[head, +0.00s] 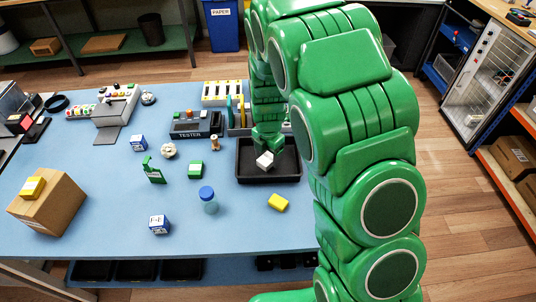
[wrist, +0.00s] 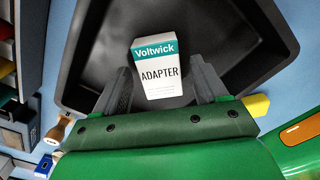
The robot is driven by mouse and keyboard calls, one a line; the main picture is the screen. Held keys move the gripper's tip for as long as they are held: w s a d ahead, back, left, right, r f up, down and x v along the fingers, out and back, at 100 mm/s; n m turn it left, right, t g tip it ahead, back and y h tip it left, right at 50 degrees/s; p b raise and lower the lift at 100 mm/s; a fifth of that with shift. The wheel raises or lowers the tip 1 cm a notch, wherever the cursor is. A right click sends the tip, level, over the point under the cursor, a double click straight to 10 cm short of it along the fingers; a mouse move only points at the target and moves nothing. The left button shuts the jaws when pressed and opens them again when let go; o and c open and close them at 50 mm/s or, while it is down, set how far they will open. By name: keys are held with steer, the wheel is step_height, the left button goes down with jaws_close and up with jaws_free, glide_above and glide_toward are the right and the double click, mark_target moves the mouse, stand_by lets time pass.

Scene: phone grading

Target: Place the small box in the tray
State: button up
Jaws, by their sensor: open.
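The small box (wrist: 159,75) is white with a teal band reading "Voltwick" and the word "ADAPTER". In the wrist view it is between the two dark fingers of my gripper (wrist: 162,88), near their tips, with a gap visible on the sides. My gripper is open. The black tray (wrist: 232,93) surrounds the box in the wrist view. In the head view the box (head: 265,160) shows over the middle of the tray (head: 272,181), below my wrist. I cannot tell for certain whether the box touches the tray floor.
A cardboard box (head: 49,207) stands at the left. The table's front middle is mostly clear.

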mark_target(268, 157)
steer(key=shift+r, duration=0.1)
step_height(268, 157, up, 12)
steer(key=s+d+r+m, duration=0.4)
steer(key=s+r+m, duration=0.1)
steer(key=s+m, duration=0.25)
steer(key=s+d+r+m, duration=0.3)
steer(key=s+r+m, duration=0.25)
steer(key=s, duration=0.35)
steer(key=s+d+r+m+g, duration=0.1)
steer(key=s+d+m, duration=0.1)
steer(key=s+m, duration=0.5)
steer(key=s+d+r+m, duration=0.1)
steer(key=s+d+m, duration=0.1)
steer(key=s+m, duration=0.5)
steer(key=s, duration=0.5)
steer(key=shift+s+r+g, duration=0.15)
steer(key=shift+s+g, duration=0.1)
steer(key=shift+g, duration=0.15)
